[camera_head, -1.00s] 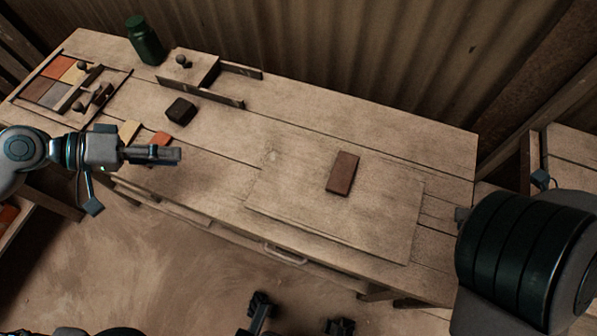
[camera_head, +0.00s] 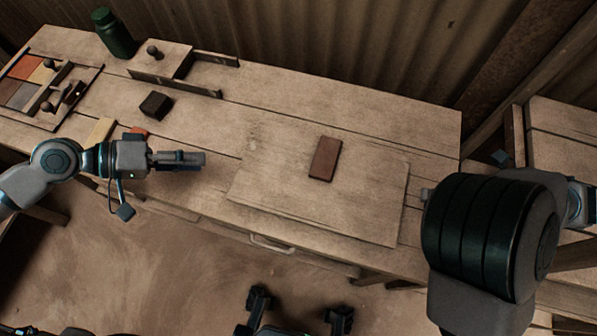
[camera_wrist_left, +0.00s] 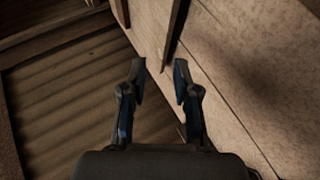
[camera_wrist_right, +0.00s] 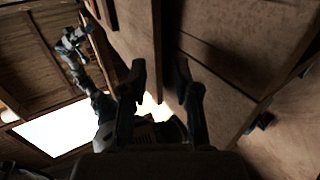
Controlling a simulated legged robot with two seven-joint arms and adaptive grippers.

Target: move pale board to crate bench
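The pale board (camera_head: 290,212) lies flat on the main bench, near its front edge. A dark brown tile (camera_head: 325,159) lies on it. My left gripper (camera_head: 200,160) is left of the board in the head view, apart from it, and empty. Its fingers stand apart in the left wrist view (camera_wrist_left: 158,68). My right gripper is hidden behind my right arm in the head view. The right wrist view shows its fingers apart and empty (camera_wrist_right: 160,72), with wooden surfaces beyond. A second bench (camera_head: 565,125) stands at the right edge; I cannot tell whether it is the crate bench.
A dark block (camera_head: 156,105), a green bottle (camera_head: 115,34), a wooden press-like fixture (camera_head: 165,60) and a tray of coloured tiles (camera_head: 40,85) are at the bench's left. A drawer handle (camera_head: 272,244) is below the front edge. The bench behind the board is clear.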

